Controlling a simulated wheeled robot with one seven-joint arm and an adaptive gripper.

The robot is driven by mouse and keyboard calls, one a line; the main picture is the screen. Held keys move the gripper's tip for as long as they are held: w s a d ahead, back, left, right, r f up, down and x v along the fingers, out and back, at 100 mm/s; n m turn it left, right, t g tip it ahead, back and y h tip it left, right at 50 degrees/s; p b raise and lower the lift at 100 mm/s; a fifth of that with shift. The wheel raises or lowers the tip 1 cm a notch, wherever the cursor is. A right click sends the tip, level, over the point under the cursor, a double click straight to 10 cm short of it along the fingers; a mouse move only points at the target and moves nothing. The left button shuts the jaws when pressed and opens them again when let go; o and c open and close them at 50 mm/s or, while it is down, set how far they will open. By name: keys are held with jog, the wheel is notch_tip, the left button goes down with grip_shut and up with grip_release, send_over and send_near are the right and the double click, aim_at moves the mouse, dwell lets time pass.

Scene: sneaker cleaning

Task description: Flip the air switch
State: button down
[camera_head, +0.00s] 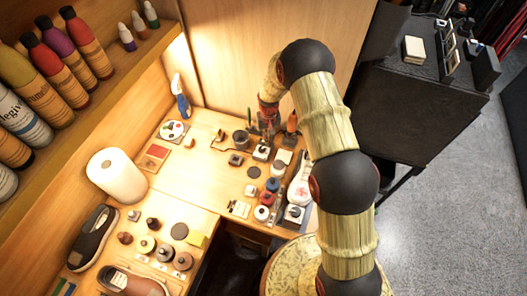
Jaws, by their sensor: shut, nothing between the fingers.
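My arm reaches in from the bottom right, bends over at the top, and comes down toward the back of the wooden workbench (190,185). My gripper (267,128) is at its end, small and dark, among the tools at the back right of the bench. It looks shut, with nothing seen in it. I cannot make out the air switch for certain. A small dark device (236,159) and a pale-topped box (262,153) lie near my gripper. I cannot tell whether my gripper touches anything.
A paper roll (116,175), a blue spray bottle (180,97) and a dark sneaker (93,238) stand on the left. Several jars and bottles crowd the bench's right side. A shelf (120,75) of bottles runs along the upper left. The middle of the bench is fairly clear.

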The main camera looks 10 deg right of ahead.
jog(key=shift+r+p, duration=1.45)
jog(key=shift+r, duration=2)
jog(key=shift+f, duration=0.1)
